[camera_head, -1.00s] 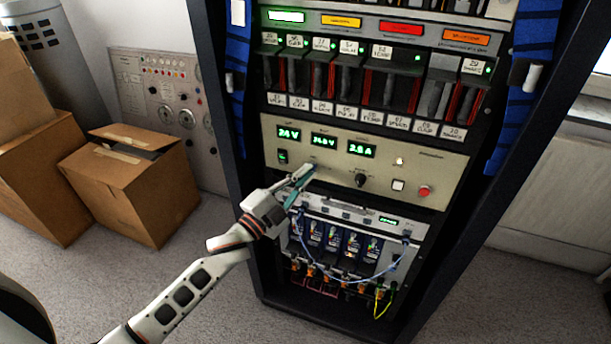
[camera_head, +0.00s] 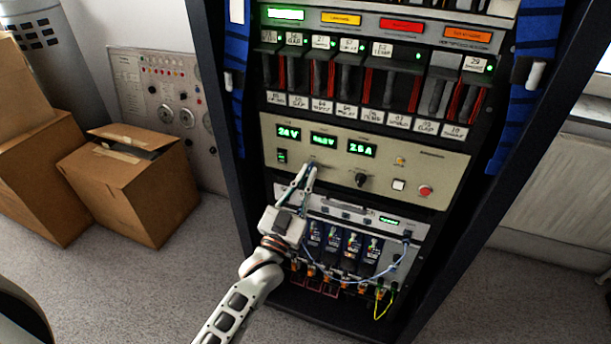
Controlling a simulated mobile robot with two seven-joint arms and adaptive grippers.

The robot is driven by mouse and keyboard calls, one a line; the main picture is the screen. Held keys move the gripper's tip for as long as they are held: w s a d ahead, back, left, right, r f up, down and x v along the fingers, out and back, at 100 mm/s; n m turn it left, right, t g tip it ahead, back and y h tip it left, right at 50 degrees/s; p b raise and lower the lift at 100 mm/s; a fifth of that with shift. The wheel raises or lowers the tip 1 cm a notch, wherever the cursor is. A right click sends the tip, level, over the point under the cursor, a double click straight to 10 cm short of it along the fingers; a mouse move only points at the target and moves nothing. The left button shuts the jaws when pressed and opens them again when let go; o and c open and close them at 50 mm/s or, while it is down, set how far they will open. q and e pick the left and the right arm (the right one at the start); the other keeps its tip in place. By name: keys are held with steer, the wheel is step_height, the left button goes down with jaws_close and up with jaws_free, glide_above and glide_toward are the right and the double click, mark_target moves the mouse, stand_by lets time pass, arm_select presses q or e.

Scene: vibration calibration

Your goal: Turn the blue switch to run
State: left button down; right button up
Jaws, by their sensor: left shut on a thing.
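The beige power panel (camera_head: 430,168) spans the middle of the dark rack and carries green displays, knobs and buttons. My left gripper (camera_head: 309,170) reaches up from below to the panel, under the middle display. Its fingertips are shut on a small control that I take to be the blue switch. The fingers mostly hide this control, so its colour and its setting cannot be read. A black knob (camera_head: 361,180) stands to the right of the gripper, apart from it. My right gripper is not in view.
Below the panel is a module unit (camera_head: 345,240) with blue and yellow-green cables, close to my left wrist. A red button (camera_head: 425,190) and a white button (camera_head: 398,185) sit on the panel's right. Cardboard boxes (camera_head: 135,190) stand left; floor between is clear.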

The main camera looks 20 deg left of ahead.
arm_select(q)
steer(key=n+y, duration=0.1)
steer(key=n, duration=0.1)
steer(key=shift+n+y, duration=0.3)
steer(key=shift+n, duration=0.1)
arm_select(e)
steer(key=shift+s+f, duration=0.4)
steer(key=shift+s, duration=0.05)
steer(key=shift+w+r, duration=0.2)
arm_select(q)
steer(key=c, duration=2.2)
jaws_free()
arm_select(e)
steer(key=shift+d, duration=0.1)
arm_select(q)
steer(key=v, duration=1.2)
steer(key=shift+d+f, duration=0.1)
steer(key=shift+f, duration=0.05)
